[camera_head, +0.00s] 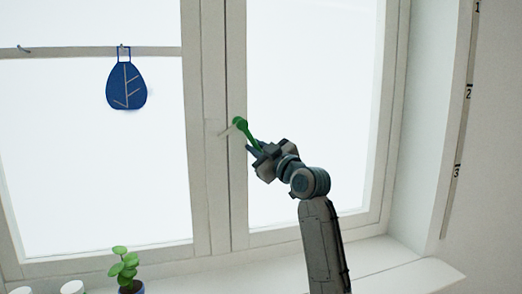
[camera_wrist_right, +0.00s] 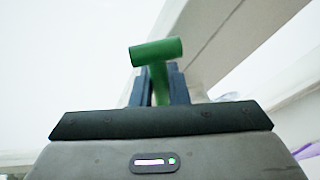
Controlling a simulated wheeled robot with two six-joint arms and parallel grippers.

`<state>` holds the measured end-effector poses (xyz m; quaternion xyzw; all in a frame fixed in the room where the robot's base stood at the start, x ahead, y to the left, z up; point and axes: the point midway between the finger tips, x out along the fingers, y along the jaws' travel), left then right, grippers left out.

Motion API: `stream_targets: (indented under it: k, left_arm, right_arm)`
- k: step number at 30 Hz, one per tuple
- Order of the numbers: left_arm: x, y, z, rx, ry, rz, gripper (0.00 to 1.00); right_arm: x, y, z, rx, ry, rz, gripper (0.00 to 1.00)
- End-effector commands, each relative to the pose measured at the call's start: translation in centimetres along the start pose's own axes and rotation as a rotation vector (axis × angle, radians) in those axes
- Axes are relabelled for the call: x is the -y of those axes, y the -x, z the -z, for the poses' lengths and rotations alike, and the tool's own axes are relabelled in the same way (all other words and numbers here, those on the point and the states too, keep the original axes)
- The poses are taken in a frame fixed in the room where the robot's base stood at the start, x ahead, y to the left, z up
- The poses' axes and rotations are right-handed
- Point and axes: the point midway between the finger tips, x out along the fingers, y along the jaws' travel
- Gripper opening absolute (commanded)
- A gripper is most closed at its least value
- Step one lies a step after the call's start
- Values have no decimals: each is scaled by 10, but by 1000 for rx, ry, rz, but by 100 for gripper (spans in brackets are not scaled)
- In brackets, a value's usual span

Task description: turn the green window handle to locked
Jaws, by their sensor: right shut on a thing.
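The green window handle (camera_head: 243,128) is on the middle frame of the window in the head view. Its lever slants down and to the right from its round pivot. My right gripper (camera_head: 253,147) is shut on the lever near its lower end. In the right wrist view the green handle (camera_wrist_right: 156,52) shows as a T shape, with its stem between the two dark fingers of the right gripper (camera_wrist_right: 160,86). Part of the lever is hidden by the fingers. My left gripper is not in view.
A blue leaf-shaped ornament (camera_head: 126,84) hangs from a rail at the left. A potted green plant (camera_head: 124,266) and white round items (camera_head: 72,287) stand on the sill below. A numbered strip (camera_head: 463,120) runs down the right wall. The space around the handle is clear.

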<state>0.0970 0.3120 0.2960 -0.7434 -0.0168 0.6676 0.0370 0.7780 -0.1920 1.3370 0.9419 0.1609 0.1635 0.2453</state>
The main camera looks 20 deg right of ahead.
Motion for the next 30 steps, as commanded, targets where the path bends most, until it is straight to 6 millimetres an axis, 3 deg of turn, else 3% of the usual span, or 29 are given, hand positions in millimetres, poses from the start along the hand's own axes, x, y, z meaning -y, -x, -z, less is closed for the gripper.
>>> stream_targets:
  k: [15,30]
  left_arm:
    - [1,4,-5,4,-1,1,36]
    - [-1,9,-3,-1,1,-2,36]
  right_arm:
    - [29,-8,3,-79,-385,-154,0]
    - [38,-11,6,-107,-514,-209,0]
